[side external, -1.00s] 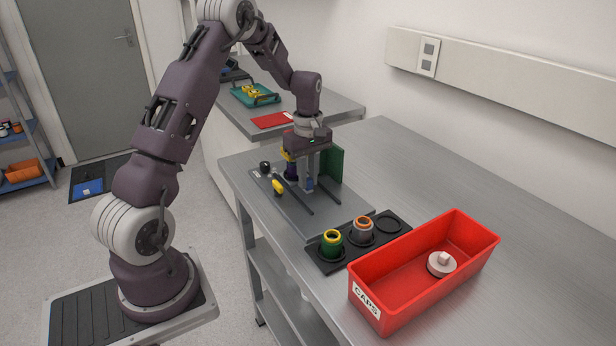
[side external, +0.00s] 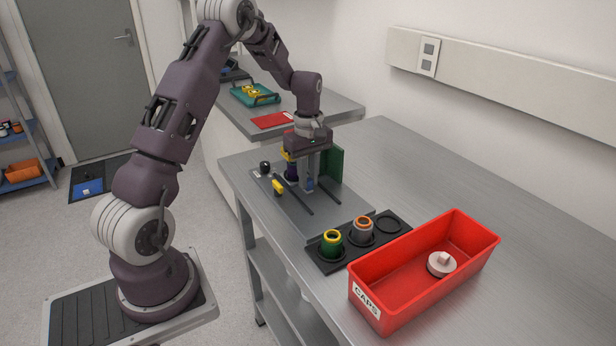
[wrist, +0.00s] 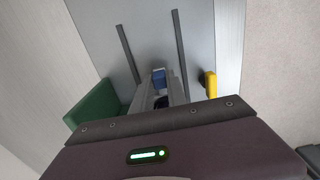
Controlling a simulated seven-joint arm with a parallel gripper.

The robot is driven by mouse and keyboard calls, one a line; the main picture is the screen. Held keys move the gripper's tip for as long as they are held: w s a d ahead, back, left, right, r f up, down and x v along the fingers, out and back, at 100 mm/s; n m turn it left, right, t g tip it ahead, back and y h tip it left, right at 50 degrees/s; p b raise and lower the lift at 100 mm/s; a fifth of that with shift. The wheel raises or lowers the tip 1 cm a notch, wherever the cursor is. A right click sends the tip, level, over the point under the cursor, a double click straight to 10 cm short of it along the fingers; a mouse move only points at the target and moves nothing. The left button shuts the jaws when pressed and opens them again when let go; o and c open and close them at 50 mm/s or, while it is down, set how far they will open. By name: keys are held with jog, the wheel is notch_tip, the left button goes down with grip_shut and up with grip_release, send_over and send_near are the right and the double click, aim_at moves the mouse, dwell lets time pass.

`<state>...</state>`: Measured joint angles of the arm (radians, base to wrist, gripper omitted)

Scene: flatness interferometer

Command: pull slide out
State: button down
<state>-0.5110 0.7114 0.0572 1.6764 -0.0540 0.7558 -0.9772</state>
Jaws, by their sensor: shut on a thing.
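My gripper (side external: 309,186) points down over the grey base plate (side external: 310,215), between two dark parallel rails (side external: 297,197). Its fingers are shut on a small blue block (side external: 309,183), which I take to be the slide's grip. In the wrist view the blue block (wrist: 159,78) shows between the fingertips, with the rails on either side. The slide's body cannot be told apart, as the fingers and wrist cover that area.
A green upright panel (side external: 337,165) stands close right of my gripper. A yellow-tipped lever (side external: 278,188) and a black knob (side external: 265,167) are at left. In front are a black holder (side external: 328,264) with green and grey ringed pieces and a red CAPS bin (side external: 425,285).

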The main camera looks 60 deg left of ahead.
jog(key=d, duration=1.1)
jog(key=shift+d, duration=0.25)
jog(key=c, duration=1.3)
grip_release()
jog(key=shift+r, duration=0.25)
notch_tip(320, 180, up, 7)
jog(key=shift+f, duration=0.15)
